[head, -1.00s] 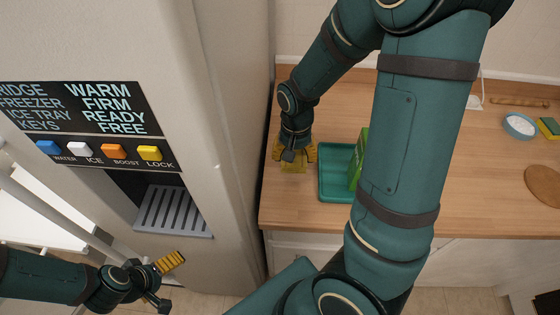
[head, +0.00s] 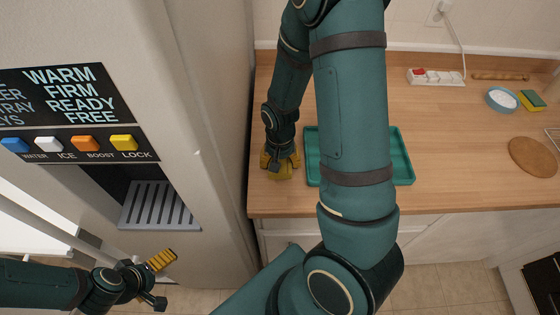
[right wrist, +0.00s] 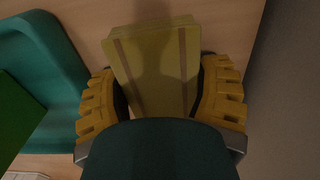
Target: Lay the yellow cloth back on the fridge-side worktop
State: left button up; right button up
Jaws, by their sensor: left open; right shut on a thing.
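The yellow cloth (right wrist: 158,62) is a folded pad with two brown stripes, between the ridged yellow fingers of my right gripper (right wrist: 162,100). In the head view my right gripper (head: 280,163) points down at the left end of the wooden worktop (head: 452,150), beside the fridge (head: 190,90). It is shut on the cloth, low over the wood; I cannot tell if the cloth touches the wood. My left gripper (head: 156,275) is open and empty in front of the fridge, below its dispenser.
A teal tray (head: 402,165) lies just right of my right gripper, partly behind my arm. A green thing (right wrist: 20,115) shows in it in the wrist view. A bowl (head: 502,99), sponge (head: 531,100), round board (head: 533,157) and power strip (head: 436,77) stand further right. The worktop's middle is clear.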

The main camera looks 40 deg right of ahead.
jog(key=o, duration=1)
jog(key=shift+f, duration=0.1)
jog(key=shift+r, duration=0.45)
notch_tip(320, 180, up, 12)
jog(key=shift+f+p, duration=0.25)
jog(key=shift+p, duration=0.95)
